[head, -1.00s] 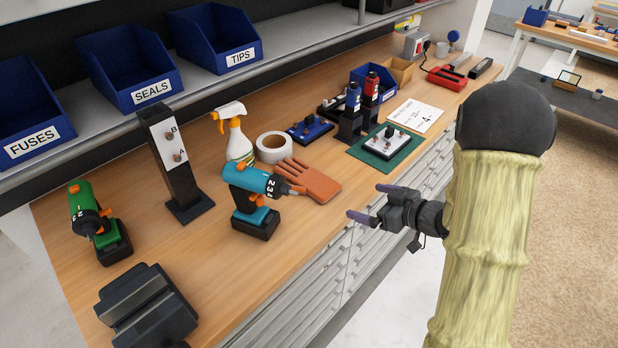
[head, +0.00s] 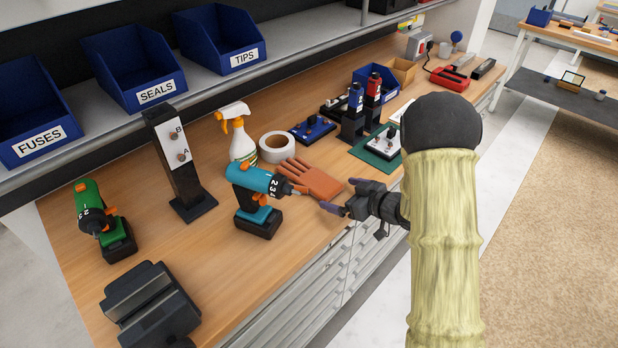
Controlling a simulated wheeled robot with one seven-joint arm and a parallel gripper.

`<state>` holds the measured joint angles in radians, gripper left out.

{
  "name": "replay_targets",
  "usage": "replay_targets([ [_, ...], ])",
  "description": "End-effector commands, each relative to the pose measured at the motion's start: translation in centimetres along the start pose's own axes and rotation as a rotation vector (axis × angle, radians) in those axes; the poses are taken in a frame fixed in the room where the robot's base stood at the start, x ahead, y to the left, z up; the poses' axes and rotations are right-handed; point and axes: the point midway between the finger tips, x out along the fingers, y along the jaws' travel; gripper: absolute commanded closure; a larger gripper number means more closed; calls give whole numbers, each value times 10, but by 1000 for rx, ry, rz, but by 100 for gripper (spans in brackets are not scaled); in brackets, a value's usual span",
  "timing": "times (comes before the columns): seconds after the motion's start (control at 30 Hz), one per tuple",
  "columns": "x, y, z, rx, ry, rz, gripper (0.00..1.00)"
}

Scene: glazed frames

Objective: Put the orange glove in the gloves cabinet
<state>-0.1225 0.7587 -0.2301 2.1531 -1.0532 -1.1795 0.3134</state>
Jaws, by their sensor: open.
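The orange glove (head: 318,182) lies flat on the wooden workbench near its front edge, fingers pointing to the back left. The teal drill (head: 258,190) stands just left of it and its tip comes close to the glove in the picture. My gripper (head: 338,196) is open and empty, at the right of the glove's cuff end and close to it. I cannot tell whether it touches the glove. No cabinet labelled for gloves is in view.
A white tape roll (head: 276,146) and a spray bottle (head: 240,140) stand behind the glove. A green mat (head: 366,152) lies to the right. A green drill (head: 100,220) and a black vise (head: 150,308) are on the left. Labelled blue bins (head: 130,65) line the shelf.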

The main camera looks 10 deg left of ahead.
Motion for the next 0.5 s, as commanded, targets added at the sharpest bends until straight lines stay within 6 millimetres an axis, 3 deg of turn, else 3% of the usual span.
replay_targets([
  [0.23, 35, 0, -4, -3, 0, -3, 0],
  [0.5, 39, -1, -4, -2, 1, -2, 0],
])
